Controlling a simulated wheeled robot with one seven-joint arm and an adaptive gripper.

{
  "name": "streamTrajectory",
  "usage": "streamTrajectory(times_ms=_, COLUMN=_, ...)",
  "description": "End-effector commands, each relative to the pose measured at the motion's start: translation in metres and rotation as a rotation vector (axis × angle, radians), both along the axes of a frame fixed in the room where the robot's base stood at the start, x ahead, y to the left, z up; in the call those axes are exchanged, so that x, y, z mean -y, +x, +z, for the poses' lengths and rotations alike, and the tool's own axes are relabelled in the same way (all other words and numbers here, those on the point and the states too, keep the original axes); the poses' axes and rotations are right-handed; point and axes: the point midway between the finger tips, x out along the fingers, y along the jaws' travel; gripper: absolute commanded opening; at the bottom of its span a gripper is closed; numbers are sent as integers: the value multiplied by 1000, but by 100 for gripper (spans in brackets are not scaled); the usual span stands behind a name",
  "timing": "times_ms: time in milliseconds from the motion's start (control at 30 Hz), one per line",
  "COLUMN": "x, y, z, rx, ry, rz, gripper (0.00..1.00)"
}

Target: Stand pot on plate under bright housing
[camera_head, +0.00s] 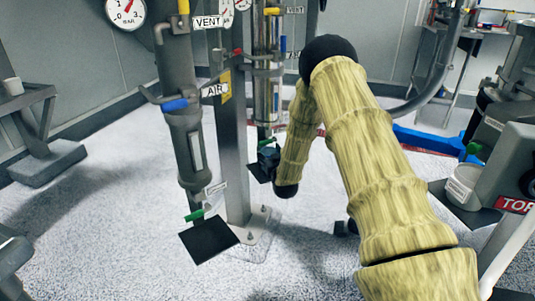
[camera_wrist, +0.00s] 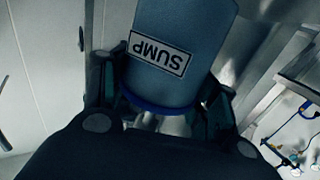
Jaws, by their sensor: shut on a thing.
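My gripper, seen in the wrist view (camera_wrist: 160,112), is shut on a blue-grey cylindrical pot (camera_wrist: 185,25). The pot has a dark blue rim and a white SUMP label that reads upside down in this view. In the head view my arm bends down behind itself, and the dark gripper end lies just left of its lower joint, by the brighter, slimmer housing (camera_head: 263,90). A small black plate (camera_head: 257,176) shows just below there. I cannot tell whether the pot touches it. Another black plate (camera_head: 208,241) lies under the darker grey housing (camera_head: 181,90) on the left.
A metal post (camera_head: 233,150) stands between the two housings, with its foot bolted to the floor. Green valve handles (camera_head: 194,215) hang low. A white tub (camera_head: 463,184) stands at the right. The speckled floor is clear at left and front.

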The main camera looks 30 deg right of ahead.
Motion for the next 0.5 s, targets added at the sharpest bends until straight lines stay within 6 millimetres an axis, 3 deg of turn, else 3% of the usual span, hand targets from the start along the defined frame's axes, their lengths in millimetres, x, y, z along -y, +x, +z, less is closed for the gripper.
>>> streamTrajectory(times_ms=300, x=0, y=0, z=-5, rx=0, ry=0, rz=0, gripper=36)
streamTrajectory(times_ms=333, x=0, y=0, z=-5, rx=0, ry=0, rz=0, gripper=61)
streamTrajectory(times_ms=467, x=0, y=0, z=-5, rx=0, ry=0, rz=0, gripper=84)
streamTrajectory(times_ms=500, x=0, y=0, z=-5, rx=0, ry=0, rz=0, gripper=84)
